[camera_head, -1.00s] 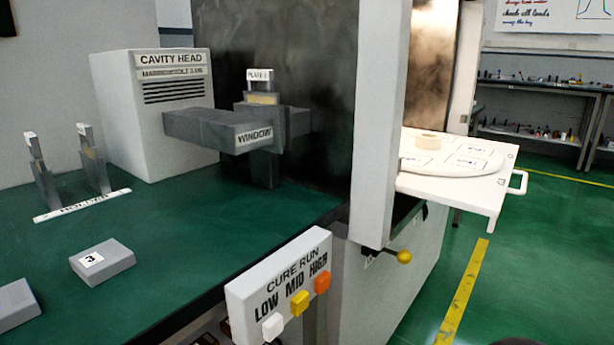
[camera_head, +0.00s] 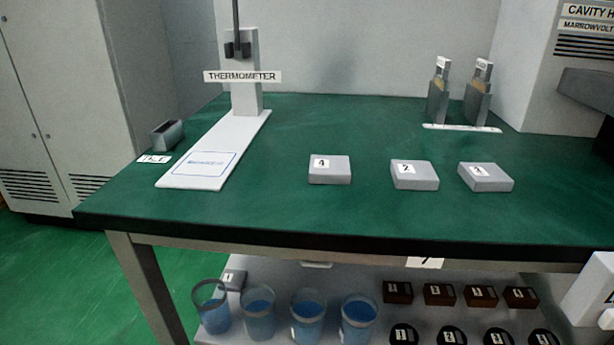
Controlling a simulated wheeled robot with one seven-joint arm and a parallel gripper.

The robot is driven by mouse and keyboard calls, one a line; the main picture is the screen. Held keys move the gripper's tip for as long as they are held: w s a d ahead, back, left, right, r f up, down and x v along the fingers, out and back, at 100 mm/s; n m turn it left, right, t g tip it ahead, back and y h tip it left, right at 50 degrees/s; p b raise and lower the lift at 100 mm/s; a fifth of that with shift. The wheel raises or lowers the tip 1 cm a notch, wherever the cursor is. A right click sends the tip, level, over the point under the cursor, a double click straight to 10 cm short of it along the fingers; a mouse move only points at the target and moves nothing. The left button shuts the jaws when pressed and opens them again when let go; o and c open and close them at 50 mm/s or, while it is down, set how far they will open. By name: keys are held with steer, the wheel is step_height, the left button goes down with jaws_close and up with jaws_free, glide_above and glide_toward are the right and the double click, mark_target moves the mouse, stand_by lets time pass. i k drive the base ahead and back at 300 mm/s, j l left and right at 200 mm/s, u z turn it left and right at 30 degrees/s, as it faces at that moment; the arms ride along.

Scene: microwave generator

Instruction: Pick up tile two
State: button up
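Tile two (camera_head: 415,176) is a flat grey block with a white label reading 2. It lies on the green bench top (camera_head: 300,222), near the front edge. Tile 4 (camera_head: 329,172) lies to its left with a clear gap. Tile 3 (camera_head: 486,178) lies close to its right, a little apart from it. My gripper is not in view.
A thermometer stand (camera_head: 246,75) with a white base plate is at the back left. Two upright holders (camera_head: 438,95) stand behind tile two.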

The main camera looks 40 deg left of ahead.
mark_target(407, 175)
steer(key=j+u, duration=0.1)
steer(key=u, duration=0.25)
steer(key=j+u, duration=0.1)
steer(key=u, duration=0.3)
steer(key=j+u, duration=0.1)
steer(key=u, duration=0.25)
steer(key=z, duration=2.3)
steer(key=u, duration=2.3)
